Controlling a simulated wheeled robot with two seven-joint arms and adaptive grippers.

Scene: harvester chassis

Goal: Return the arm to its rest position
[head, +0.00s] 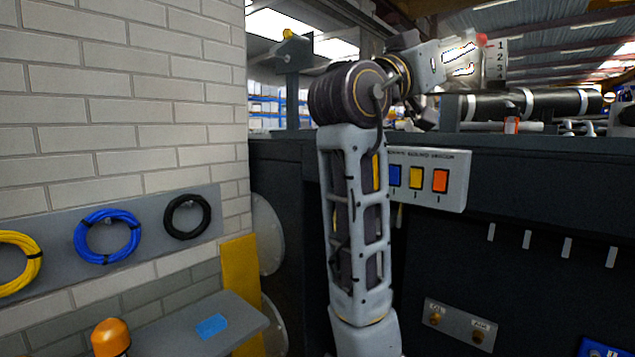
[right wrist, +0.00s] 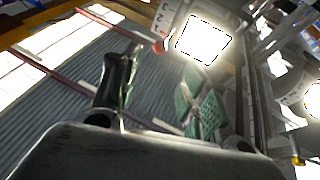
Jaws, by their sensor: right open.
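My right arm (head: 355,230) rises from the bottom centre of the head view and bends at a dark round joint. Its outer links (head: 425,65) reach right, above the dark chassis (head: 540,185). In the right wrist view my right gripper (right wrist: 160,85) is open, with a dark finger at left and a greenish finger at right. Nothing shows between the fingers. In the head view I cannot make out its fingertips clearly. My left gripper is not in view.
A numbered gauge (head: 496,60) stands close to the arm's outer end; it also shows in the wrist view (right wrist: 167,16). A panel with coloured squares (head: 450,180) sits behind the arm. A brick wall (head: 120,90) with coiled hoses stands left. A grey shelf (head: 170,335) is low left.

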